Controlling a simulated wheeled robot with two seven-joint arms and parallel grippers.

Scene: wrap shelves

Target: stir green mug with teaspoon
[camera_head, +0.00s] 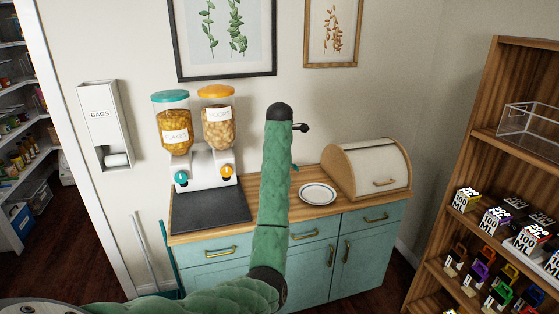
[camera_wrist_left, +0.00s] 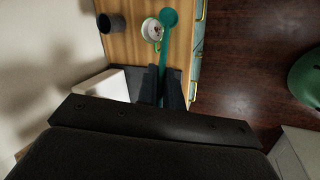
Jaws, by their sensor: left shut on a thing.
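My left gripper (camera_wrist_left: 162,92) is shut on a teal teaspoon (camera_wrist_left: 163,50). Its long handle runs up from between the fingers in the left wrist view to a round end near the top edge. A small round, pale-rimmed vessel (camera_wrist_left: 151,30) is just left of the spoon's round end; it may be the green mug, but its side colour is unclear. I cannot tell whether the spoon touches it. In the head view my raised left forearm hides this part of the counter, and only a small teal bit shows beside it. My right gripper is out of view.
A dark grey cup (camera_wrist_left: 112,23) stands near the wall. The wooden-topped teal cabinet (camera_head: 350,255) bears a dark mat (camera_head: 210,212), a cereal dispenser (camera_head: 207,170), a white plate (camera_head: 318,193) and a bread box (camera_head: 367,168). A wooden shelf unit (camera_head: 490,140) stands right.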

